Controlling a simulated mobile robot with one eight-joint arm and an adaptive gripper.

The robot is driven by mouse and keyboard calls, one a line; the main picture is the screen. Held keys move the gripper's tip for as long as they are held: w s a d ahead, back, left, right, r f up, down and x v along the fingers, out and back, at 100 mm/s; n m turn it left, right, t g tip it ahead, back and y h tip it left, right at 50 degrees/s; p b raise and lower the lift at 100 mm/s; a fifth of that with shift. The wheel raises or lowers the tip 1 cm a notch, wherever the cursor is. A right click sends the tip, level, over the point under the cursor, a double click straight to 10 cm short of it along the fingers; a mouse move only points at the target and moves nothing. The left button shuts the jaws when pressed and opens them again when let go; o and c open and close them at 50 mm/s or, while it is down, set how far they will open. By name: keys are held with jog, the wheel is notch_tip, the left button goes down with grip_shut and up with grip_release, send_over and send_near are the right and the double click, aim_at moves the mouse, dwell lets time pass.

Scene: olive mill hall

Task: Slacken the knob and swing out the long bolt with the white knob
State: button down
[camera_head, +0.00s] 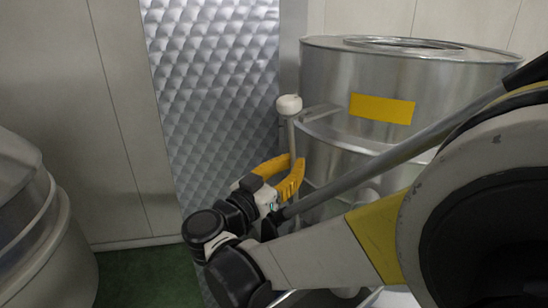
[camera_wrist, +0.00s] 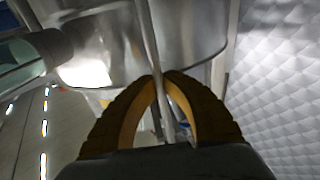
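The long bolt (camera_head: 291,134) is a thin grey rod standing upright beside the metal tank, with the round white knob (camera_head: 289,105) on its top end. The bolt (camera_wrist: 150,40) also shows in the wrist view, running down between my yellow fingers. My gripper (camera_head: 288,176) is below the knob, at the bolt's shaft. In the wrist view the fingertips of my gripper (camera_wrist: 160,77) come together at the rod. The knob is not clearly seen in the wrist view. The lower end of the bolt is hidden behind my gripper and arm.
The metal tank (camera_head: 335,75) with a yellow label (camera_head: 382,108) stands right of the bolt, with a bracket (camera_head: 318,112) near the knob. A quilted metal panel (camera_head: 215,90) is behind. Another rounded vessel (camera_head: 45,235) is at left. Green floor (camera_head: 150,278) shows between.

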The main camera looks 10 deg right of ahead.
jog(key=shift+a+f, duration=0.1)
jog(key=shift+a, duration=0.1)
jog(key=c, duration=1.5)
grip_release()
jog(key=shift+s+d, duration=0.1)
jog(key=v, duration=1.2)
